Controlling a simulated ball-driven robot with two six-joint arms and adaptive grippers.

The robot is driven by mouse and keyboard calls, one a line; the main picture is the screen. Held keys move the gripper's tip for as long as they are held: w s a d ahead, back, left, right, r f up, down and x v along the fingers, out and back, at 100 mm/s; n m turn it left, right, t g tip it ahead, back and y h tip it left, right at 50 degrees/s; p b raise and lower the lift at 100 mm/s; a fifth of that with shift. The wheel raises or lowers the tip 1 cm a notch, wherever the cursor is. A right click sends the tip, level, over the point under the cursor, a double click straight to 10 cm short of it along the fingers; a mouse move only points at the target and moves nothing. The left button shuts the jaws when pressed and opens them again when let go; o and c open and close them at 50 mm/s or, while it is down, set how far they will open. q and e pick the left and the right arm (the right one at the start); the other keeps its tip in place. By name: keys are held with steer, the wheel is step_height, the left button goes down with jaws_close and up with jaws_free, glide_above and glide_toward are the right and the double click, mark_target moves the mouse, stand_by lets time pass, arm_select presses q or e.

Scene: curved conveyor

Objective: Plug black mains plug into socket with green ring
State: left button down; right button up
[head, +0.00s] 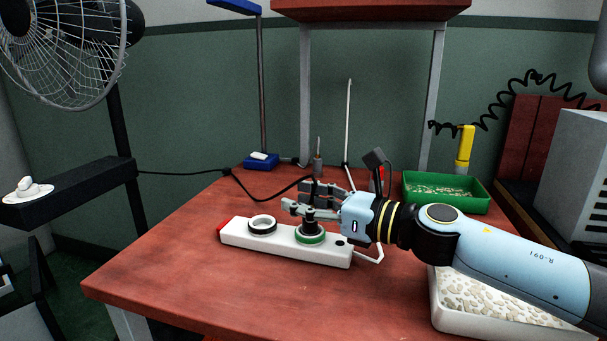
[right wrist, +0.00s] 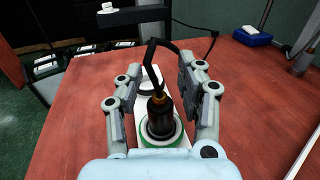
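The black mains plug (head: 310,216) stands upright at the socket with the green ring (head: 310,238), on a white power strip (head: 280,243). In the right wrist view the plug (right wrist: 160,118) sits inside the green ring (right wrist: 147,140), its lower end hidden in the socket; I cannot tell how deep it is. My right gripper (head: 308,199) is around the plug. In the right wrist view its fingers (right wrist: 155,98) stand apart, with gaps to the plug on both sides. My left gripper is not in view.
The black cable (head: 270,197) runs left from the plug. A green bin (head: 445,192) and a white tray (head: 490,308) of pale pieces stand right. The table's front left (head: 180,280) is clear.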

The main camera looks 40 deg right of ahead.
step_height(320, 180, up, 9)
stand_by(0.6)
steer(key=shift+r, duration=0.1)
stand_by(0.4)
